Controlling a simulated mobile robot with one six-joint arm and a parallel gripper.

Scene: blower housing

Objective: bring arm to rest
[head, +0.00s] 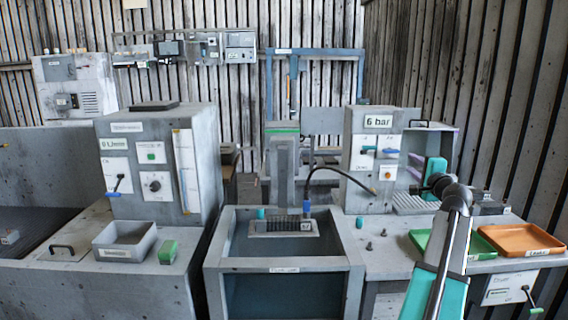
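My arm rises from the bottom right of the head view, with teal and grey links. It bends at a dark joint in front of the right bench. Its far end, with my gripper (434,182), is small and dark near the open-fronted box (447,141) beside the "6 bar" panel. The fingers cannot be made out, so I cannot tell whether they are open or shut, or whether they hold anything.
An orange tray (522,238) and a green tray (420,236) lie on the right bench, close to my arm. Small dark pegs (369,246) stand left of them. A tank (284,264) stands in the middle. A grey bin (124,240) and a green block (168,251) sit left.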

